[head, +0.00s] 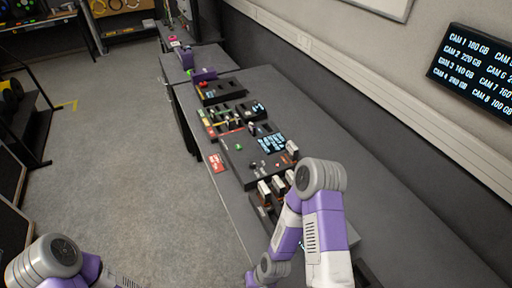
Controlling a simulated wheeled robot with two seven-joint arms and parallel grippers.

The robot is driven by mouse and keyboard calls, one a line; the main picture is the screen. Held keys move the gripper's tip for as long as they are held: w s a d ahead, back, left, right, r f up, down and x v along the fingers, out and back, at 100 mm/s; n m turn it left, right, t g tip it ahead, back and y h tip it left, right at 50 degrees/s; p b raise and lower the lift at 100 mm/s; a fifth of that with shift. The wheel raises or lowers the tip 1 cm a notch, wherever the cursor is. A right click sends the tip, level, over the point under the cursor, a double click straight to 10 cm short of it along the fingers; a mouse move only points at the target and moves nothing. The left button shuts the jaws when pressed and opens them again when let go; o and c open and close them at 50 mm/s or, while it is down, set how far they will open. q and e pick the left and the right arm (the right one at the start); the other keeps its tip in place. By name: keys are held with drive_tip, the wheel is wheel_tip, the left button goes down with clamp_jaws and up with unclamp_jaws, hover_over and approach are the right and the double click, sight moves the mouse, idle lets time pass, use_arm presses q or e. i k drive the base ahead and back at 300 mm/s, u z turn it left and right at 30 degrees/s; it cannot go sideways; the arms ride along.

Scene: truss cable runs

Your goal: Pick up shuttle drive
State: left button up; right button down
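Several small upright blocks with pale tops and orange-brown lower parts stand in a dark holder at the near end of the console; one of these drive-like blocks (264,189) is at its left. Another similar block (292,149) stands apart at the console's far right corner. I cannot tell which one is the shuttle drive. My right arm bends over the near part of the bench and partly covers the holder; its gripper does not show. My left arm is at the lower left corner, over the floor side, and its gripper is out of the picture.
A dark console (240,160) with a small screen (272,142) sits mid-bench. A red card (216,162) lies at the left edge. A wall display (475,70) lists camera capacities. Open floor lies left.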

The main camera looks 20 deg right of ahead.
sight(292, 150)
drive_tip(key=u, duration=1.55)
drive_tip(key=i, duration=0.8)
drive_tip(key=z, duration=3.4)
